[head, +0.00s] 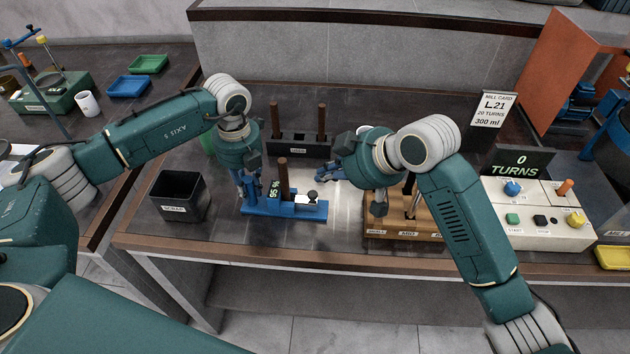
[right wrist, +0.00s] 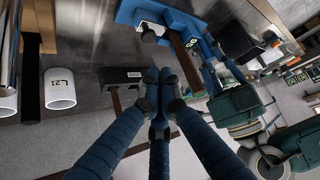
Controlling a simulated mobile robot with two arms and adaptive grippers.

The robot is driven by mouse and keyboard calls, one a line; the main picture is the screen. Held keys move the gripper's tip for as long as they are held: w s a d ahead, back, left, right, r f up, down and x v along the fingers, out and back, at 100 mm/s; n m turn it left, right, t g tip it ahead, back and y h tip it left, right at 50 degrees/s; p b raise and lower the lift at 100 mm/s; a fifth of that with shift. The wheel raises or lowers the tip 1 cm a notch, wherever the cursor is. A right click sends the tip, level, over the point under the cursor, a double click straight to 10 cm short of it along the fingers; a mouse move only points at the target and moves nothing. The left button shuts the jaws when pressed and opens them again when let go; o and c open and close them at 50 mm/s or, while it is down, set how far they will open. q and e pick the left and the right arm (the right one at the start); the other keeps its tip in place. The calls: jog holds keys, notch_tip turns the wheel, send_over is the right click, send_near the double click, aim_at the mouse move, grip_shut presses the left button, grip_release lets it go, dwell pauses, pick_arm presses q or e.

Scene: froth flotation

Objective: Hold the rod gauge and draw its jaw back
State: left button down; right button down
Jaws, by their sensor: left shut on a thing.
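The blue rod gauge (head: 285,208) stands on the dark table in the head view, with a small digit display and a brown rod (head: 283,178) upright in it. Its pale jaw with a black knob (head: 312,197) is at the right end. My left gripper (head: 246,190) is shut on the gauge's left end. My right gripper (head: 322,172) is above and just right of the jaw, apart from it. In the right wrist view its fingertips (right wrist: 160,78) meet with nothing between them; the gauge (right wrist: 165,22) and its knob (right wrist: 148,36) lie beyond them.
A black rack (head: 298,146) with brown rods stands behind the gauge. A black scrap bin (head: 180,197) is to the left. A wooden rod block (head: 400,225) sits under my right arm, and a control box (head: 535,215) is further right. Bare table lies between bin and gauge.

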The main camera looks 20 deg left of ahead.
pick_arm(q)
jog(key=shift+a, duration=0.1)
pick_arm(e)
jog(key=a+m+t, duration=0.1)
jog(key=a+m, duration=0.1)
jog(key=a, duration=0.1)
send_over(307, 197)
jog(key=shift+h, duration=0.3)
jog(key=shift+f, duration=3.6)
jog(key=shift+d, duration=0.1)
